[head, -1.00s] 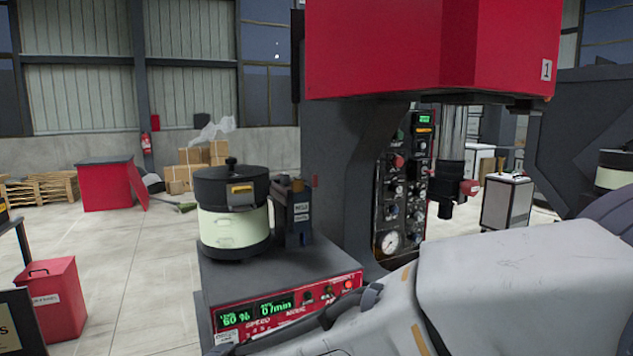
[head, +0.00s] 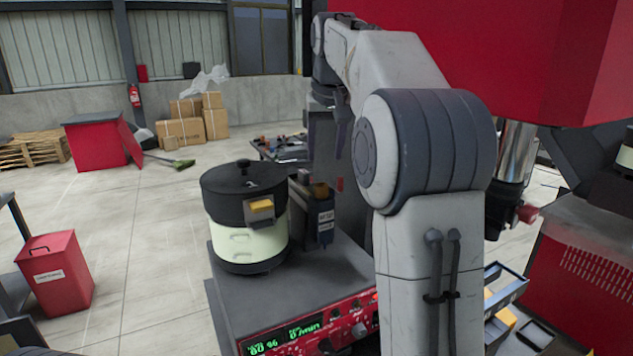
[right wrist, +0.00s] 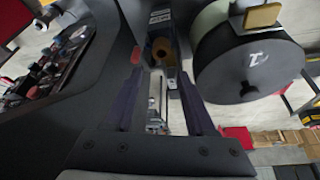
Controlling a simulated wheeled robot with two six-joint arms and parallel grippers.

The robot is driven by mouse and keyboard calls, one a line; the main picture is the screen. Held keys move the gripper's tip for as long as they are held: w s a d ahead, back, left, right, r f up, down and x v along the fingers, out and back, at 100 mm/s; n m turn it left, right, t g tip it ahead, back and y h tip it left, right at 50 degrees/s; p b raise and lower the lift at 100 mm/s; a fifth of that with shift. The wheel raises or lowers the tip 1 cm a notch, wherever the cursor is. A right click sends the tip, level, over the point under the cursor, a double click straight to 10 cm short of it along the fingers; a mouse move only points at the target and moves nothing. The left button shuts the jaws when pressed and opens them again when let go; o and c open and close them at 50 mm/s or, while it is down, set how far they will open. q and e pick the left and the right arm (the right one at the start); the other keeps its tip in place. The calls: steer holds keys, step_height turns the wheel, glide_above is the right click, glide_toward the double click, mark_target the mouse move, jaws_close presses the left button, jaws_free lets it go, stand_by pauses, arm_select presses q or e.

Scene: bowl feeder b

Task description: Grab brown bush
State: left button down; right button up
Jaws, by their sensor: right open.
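The brown bush (head: 319,190) is a small brown cylinder at the top of the dark feeder outlet (head: 320,222), beside the bowl feeder (head: 246,215). In the right wrist view the bush (right wrist: 162,50) shows as a brown ring ahead of my fingertips, between their lines and apart from them. My right gripper (head: 341,135) hangs above and slightly right of the bush in the head view, fingers pointing down. The right wrist view shows its two fingers (right wrist: 160,70) apart with nothing between them. My left gripper is not in view.
The bowl feeder with its black lid (right wrist: 247,65) stands close to my right gripper. A dark machine column and red press head (head: 510,50) stand to the right. A cluttered table (head: 280,148) is behind. A red bin (head: 57,272) stands on open floor at left.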

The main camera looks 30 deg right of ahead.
glide_above(321, 185)
steer(key=s, duration=0.2)
steer(key=f, duration=0.4)
steer(key=shift+w+a, duration=0.1)
steer(key=shift+a, duration=0.2)
steer(key=p+x, duration=0.1)
steer(key=x, duration=0.4)
steer(key=shift+a+f, duration=0.15)
steer(key=shift+f, duration=0.05)
jaws_close()
